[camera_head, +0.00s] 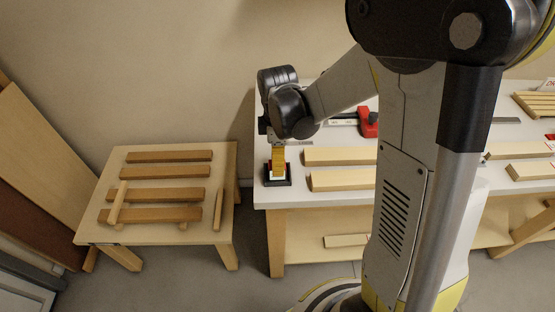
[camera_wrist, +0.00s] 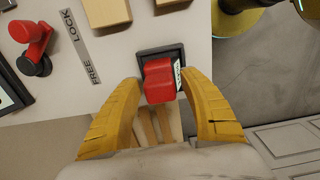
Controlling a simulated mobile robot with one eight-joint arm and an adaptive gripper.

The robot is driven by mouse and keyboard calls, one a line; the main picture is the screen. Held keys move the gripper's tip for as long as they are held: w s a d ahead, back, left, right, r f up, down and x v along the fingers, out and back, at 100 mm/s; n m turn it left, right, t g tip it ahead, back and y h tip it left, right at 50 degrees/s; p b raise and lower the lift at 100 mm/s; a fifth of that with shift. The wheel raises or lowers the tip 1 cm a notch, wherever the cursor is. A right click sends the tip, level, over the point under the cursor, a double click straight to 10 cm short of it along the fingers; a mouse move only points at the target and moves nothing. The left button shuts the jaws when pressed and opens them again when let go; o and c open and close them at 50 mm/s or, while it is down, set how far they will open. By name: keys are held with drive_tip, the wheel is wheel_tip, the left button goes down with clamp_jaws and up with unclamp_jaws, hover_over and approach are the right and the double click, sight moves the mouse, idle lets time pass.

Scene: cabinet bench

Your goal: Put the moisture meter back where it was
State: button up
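The moisture meter, a red block with a pale display face, shows in the wrist view (camera_wrist: 159,82), upright on a small black square tray (camera_wrist: 148,52). In the head view the black tray (camera_head: 288,183) sits at the left end of the white bench, with a bit of red and white visible above it. My gripper (camera_wrist: 160,80) points down with its yellow fingers on either side of the meter. It looks slightly open, with a narrow gap at the left finger; contact at the right finger is unclear. In the head view my gripper (camera_head: 278,160) is just above the tray.
Wooden bars (camera_head: 340,180) lie on the white bench right of the tray. A red clamp (camera_head: 369,122) lies behind them. A low wooden table (camera_head: 140,236) with several bars stands at left, across a gap. My arm hides much of the bench.

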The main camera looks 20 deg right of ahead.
wheel_tip(320, 180, up, 12)
drive_tip(key=p, duration=0.4)
drive_tip(key=s+r+m+t, duration=0.7)
drive_tip(key=s+m, duration=0.5)
drive_tip(key=m, duration=0.2)
drive_tip(key=shift+s+r, duration=0.4)
drive_tip(key=shift+r, duration=0.05)
